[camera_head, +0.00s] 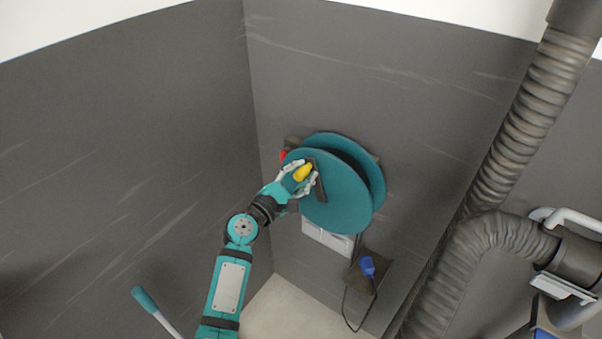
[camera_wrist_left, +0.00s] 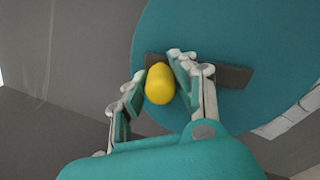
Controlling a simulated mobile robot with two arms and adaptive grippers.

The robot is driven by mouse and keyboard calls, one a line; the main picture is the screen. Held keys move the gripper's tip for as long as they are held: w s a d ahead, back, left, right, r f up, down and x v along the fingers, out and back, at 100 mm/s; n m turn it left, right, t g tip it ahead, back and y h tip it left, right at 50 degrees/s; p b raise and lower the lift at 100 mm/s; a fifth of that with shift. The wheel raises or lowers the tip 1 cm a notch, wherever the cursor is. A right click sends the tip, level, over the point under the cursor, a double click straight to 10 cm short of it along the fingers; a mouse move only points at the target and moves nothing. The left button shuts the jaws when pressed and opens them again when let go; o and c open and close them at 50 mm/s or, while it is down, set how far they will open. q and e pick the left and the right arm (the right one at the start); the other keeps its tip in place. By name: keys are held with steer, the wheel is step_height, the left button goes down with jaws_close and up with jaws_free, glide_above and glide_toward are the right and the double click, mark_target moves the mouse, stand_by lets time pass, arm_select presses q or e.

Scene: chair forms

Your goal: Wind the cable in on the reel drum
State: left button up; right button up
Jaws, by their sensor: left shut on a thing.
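The reel drum (camera_head: 345,190) is a pair of teal discs mounted on the grey wall. A dark crank arm (camera_head: 318,183) lies on its front disc, with a yellow knob (camera_head: 302,173) at its outer end. My left gripper (camera_head: 301,178) is shut on the yellow knob. In the left wrist view, the yellow knob (camera_wrist_left: 160,84) sits between my two fingers and the crank arm (camera_wrist_left: 235,76) runs to the right. The black cable (camera_head: 345,310) hangs below the drum in a loop near the floor, with a blue plug (camera_head: 367,266). My right gripper is not in view.
A white socket box (camera_head: 328,237) is on the wall just below the drum. A thick grey ribbed hose (camera_head: 520,125) runs down the right side. A teal-ended handle (camera_head: 146,299) stands at lower left. The light floor (camera_head: 295,312) below is partly clear.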

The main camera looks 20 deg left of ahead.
arm_select(q)
steer(key=o, duration=0.5)
steer(key=shift+w+a+f+b, duration=0.1)
steer(key=shift+a+f+b, duration=0.35)
steer(key=shift+b, duration=0.1)
steer(key=a+f+b, duration=0.1)
steer(key=w+a+f+b, duration=0.1)
steer(key=a, duration=0.1)
steer(key=shift+w, duration=0.1)
steer(key=shift+o, duration=1.3)
steer(key=shift+d+r, duration=0.1)
steer(key=shift+r, duration=0.05)
steer(key=o, duration=0.5)
steer(key=shift+c, duration=0.2)
